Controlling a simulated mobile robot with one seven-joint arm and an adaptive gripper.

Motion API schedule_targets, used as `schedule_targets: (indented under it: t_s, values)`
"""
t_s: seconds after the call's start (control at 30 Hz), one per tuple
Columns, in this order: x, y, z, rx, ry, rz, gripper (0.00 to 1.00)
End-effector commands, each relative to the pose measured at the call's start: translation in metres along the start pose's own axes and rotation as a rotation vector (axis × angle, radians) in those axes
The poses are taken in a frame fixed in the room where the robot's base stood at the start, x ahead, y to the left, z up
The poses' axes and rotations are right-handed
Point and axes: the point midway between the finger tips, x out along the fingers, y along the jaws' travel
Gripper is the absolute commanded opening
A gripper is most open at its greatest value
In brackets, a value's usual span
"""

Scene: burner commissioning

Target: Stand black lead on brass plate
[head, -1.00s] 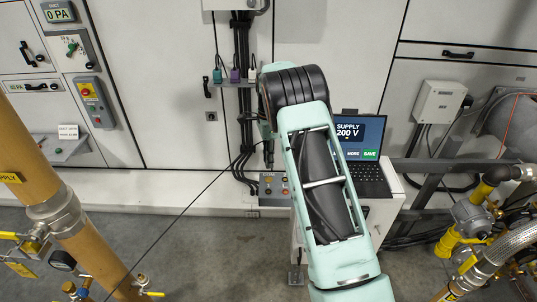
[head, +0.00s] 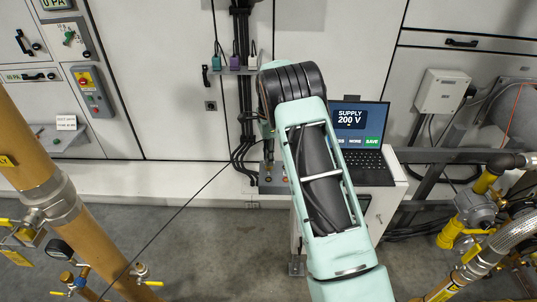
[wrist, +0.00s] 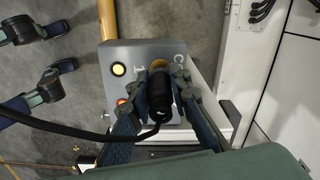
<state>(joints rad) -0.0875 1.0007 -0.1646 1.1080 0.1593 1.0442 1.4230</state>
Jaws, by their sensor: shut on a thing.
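My gripper (wrist: 160,78) is shut on the black lead (wrist: 160,95), with one finger on each side of its black cylindrical end. The lead's cable curves off to the left in the wrist view. A gold-coloured round patch, seemingly the brass plate (wrist: 158,64), shows just beyond the lead on the grey box (wrist: 142,53). The lead covers part of it, and I cannot tell whether the two touch. In the head view my arm hides most of the gripper and part of the box.
The box carries a lit pale button (wrist: 119,69) and an orange-red one (wrist: 122,102). A laptop (head: 362,125) reading "SUPPLY 200 V" stands right of my arm. Several small connectors hang from a wall shelf (head: 236,70). Yellow pipes flank the scene.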

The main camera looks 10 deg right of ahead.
Motion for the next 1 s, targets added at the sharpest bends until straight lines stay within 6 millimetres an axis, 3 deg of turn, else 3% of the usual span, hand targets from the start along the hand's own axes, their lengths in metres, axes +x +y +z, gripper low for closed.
schedule_targets:
  t_s: [0.57, 1.0]
  values:
    - [0.002, 0.000, 0.000, 0.000, 0.000, -0.001, 0.00]
    - [0.015, -0.001, 0.000, 0.000, 0.000, -0.002, 0.00]
